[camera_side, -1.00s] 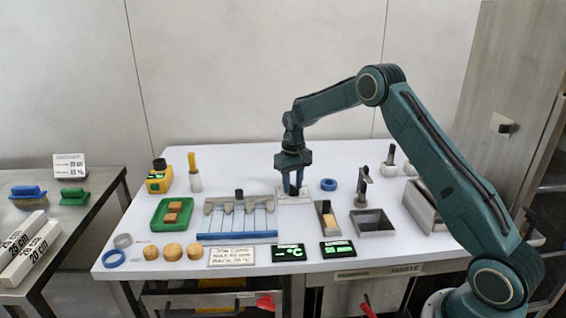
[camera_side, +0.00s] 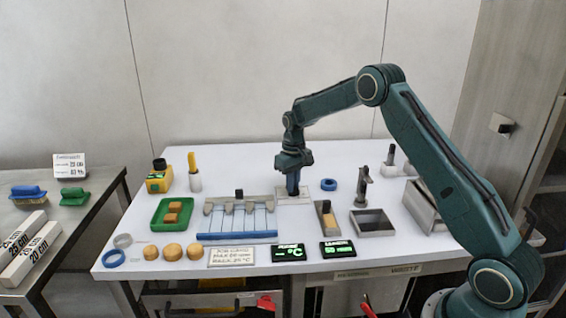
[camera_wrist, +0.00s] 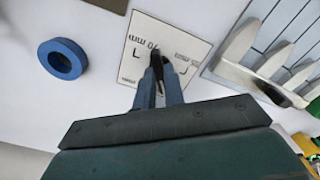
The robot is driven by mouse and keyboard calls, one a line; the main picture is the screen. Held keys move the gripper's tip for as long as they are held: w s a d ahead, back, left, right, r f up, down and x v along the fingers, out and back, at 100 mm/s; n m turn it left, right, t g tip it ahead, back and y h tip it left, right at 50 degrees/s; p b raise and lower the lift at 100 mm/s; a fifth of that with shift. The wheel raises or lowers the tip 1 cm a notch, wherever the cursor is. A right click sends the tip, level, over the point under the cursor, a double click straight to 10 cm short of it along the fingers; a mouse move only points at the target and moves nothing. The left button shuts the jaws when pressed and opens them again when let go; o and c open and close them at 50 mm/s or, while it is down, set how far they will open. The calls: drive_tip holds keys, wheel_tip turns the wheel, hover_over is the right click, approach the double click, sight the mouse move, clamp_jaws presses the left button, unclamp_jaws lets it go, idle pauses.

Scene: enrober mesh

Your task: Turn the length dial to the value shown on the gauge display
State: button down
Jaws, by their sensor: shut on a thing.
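The length dial's pale plate (camera_wrist: 135,62) lies on the white table, with printed marks and mm lettering; in the side view the plate (camera_side: 296,199) is partly covered by my gripper. My gripper (camera_wrist: 160,78) points down over the plate, its blue fingers shut on the dial's dark knob (camera_wrist: 157,62). The fingers hide most of the knob, and its exact setting cannot be read. In the side view my gripper (camera_side: 293,190) stands at the plate. Two black displays with green text stand at the front edge: the left one (camera_side: 288,253) shows °C, the right one (camera_side: 338,249) is too small to read surely.
A slatted rack (camera_side: 238,236) with grey fingers stands left of the plate. A blue ring (camera_side: 329,184) lies just right of it. A narrow tray (camera_side: 326,220), a steel bin (camera_side: 373,229) and a grey post (camera_side: 362,190) stand further right. A green tray (camera_side: 158,226) is at left.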

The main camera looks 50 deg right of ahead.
drive_tip(key=n, duration=0.5)
drive_tip(key=shift+n, duration=0.3)
drive_tip(key=n, duration=0.5)
drive_tip(key=shift+n, duration=0.3)
drive_tip(key=c, duration=1.5)
unclamp_jaws()
drive_tip(key=shift+r, duration=0.1)
wheel_tip(320, 180, up, 14)
drive_tip(key=shift+f, duration=0.15)
